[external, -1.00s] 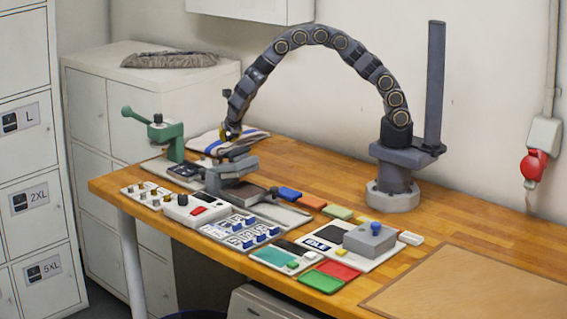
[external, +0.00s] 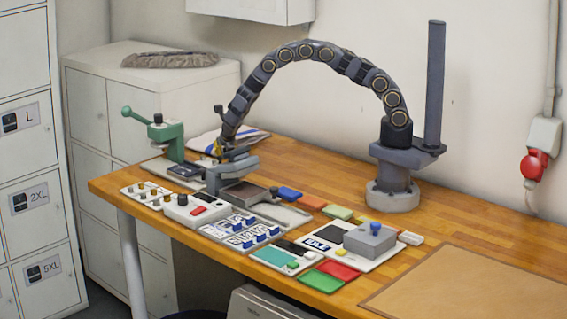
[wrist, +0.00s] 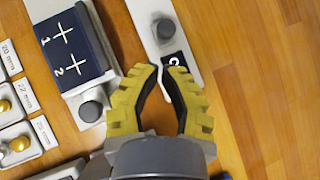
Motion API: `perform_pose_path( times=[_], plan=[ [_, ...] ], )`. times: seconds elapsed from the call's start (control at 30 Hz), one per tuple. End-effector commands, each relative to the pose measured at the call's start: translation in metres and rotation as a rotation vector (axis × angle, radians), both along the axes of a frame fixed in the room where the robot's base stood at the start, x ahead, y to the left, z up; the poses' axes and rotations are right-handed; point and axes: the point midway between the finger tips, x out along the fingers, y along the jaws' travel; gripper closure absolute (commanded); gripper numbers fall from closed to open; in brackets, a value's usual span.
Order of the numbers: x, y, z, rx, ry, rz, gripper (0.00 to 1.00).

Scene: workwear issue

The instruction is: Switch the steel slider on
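My gripper (external: 217,149) hangs low at the far left end of the bench, between the green clamp and the grey press. In the wrist view its yellow fingers (wrist: 162,69) arch together, tips close, with nothing seen held. The fingertips overlap the label end in the picture; contact cannot be told.
A navy pad (wrist: 74,47) marked 1 and 2 stands left of the fingers. The green clamp (external: 166,135) and grey press (external: 232,172) are close by. Brass-knob panels (wrist: 14,112) lie further left. Bare wood (wrist: 250,70) is clear on the wrist view's right.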

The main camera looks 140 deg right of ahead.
Motion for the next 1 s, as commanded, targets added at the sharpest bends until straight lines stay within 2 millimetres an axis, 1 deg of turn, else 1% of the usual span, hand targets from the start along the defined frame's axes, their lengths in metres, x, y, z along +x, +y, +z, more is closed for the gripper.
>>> perform_pose_path(
  times=[0.03, 0.1, 0.33, 0.8, 0.87, 1.0],
  plan=[
    [-0.004, -0.006, -0.009, 0.001, 0.000, -0.003, 1.00],
    [-0.007, -0.012, -0.018, 0.001, 0.000, -0.001, 1.00],
    [-0.013, -0.027, -0.036, 0.001, -0.002, 0.000, 1.00],
    [-0.014, -0.031, -0.038, -0.001, -0.004, -0.001, 1.00],
    [-0.014, -0.034, -0.038, -0.002, -0.004, -0.002, 1.00],
    [-0.012, -0.048, -0.038, -0.003, -0.005, -0.002, 1.00]
  ],
)
